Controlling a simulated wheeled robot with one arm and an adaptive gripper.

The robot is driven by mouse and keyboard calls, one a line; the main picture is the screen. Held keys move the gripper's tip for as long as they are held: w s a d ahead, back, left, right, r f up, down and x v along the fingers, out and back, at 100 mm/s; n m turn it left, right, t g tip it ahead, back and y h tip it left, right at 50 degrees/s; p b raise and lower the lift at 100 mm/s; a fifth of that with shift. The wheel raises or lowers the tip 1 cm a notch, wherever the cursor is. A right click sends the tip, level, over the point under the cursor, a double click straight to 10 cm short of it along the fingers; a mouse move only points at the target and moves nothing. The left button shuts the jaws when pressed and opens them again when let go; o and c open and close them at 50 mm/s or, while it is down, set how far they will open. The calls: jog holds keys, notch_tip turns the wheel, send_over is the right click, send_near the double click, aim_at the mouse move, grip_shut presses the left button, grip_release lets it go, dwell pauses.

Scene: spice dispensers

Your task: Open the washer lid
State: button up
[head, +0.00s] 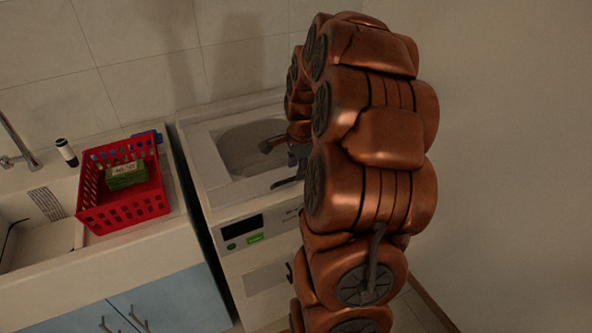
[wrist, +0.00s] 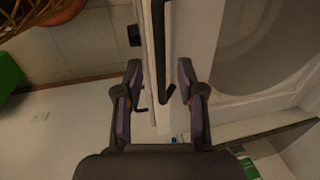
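The washer (head: 265,240) is a white top-loading machine with a dark display and a green label on its front. Its lid (head: 238,150), with a large round grey window, looks flat and closed. In the wrist view, the lid's window (wrist: 270,45) fills the upper right. My gripper (wrist: 159,75) is open. Its fingers are spread on either side of a thin pale edge and dark strip at the washer's rim; I cannot tell if they touch it. In the head view, my gripper (head: 289,172) is over the lid's right front, mostly hidden by my copper-coloured arm.
A red basket (head: 125,205) holding a green package stands on the counter left of the washer, beside a sink (head: 30,235). A narrow gap separates counter and washer. A wall stands close behind. Floor shows at the lower right.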

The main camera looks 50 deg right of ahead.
jog(key=shift+w+d+f+p, duration=0.1)
jog(key=shift+w+f+p, duration=0.1)
jog(key=shift+f, duration=0.55)
jog(key=shift+w+f+p, duration=0.1)
jog(key=shift+f+p, duration=0.05)
jog(key=shift+f, duration=0.55)
grip_shut()
